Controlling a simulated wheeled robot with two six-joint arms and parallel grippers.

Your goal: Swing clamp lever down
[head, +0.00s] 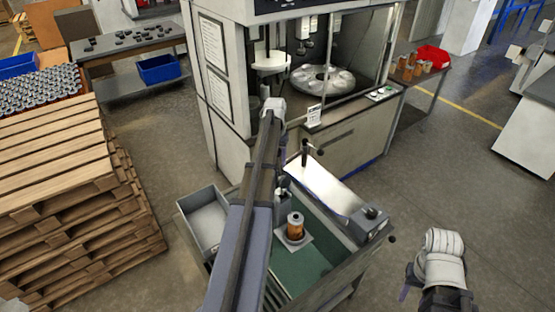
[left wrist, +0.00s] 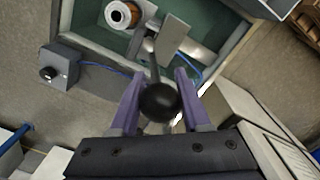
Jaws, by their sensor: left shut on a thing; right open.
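The clamp lever's dark ball knob (left wrist: 160,101) sits between the two purple fingers of my left gripper (left wrist: 158,98), which is shut on it in the left wrist view. A thin bar runs from the knob toward the clamp's grey plate (left wrist: 173,38). An orange filter cartridge (left wrist: 121,14) with a light top stands close to the clamp; it also shows upright in the head view (head: 295,226) on a small plate. In the head view my left arm hides much of the clamp, and the left gripper (head: 284,158) is partly covered. My right gripper (head: 405,292) is open, right of the bench.
The bench has a green top (head: 318,262), a grey bin (head: 208,222) at left and a grey control box (head: 370,216) at right. A dark T-shaped handle (head: 307,148) stands at its far side. The machine cabinet (head: 340,150) is behind; stacked pallets (head: 65,190) are at left.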

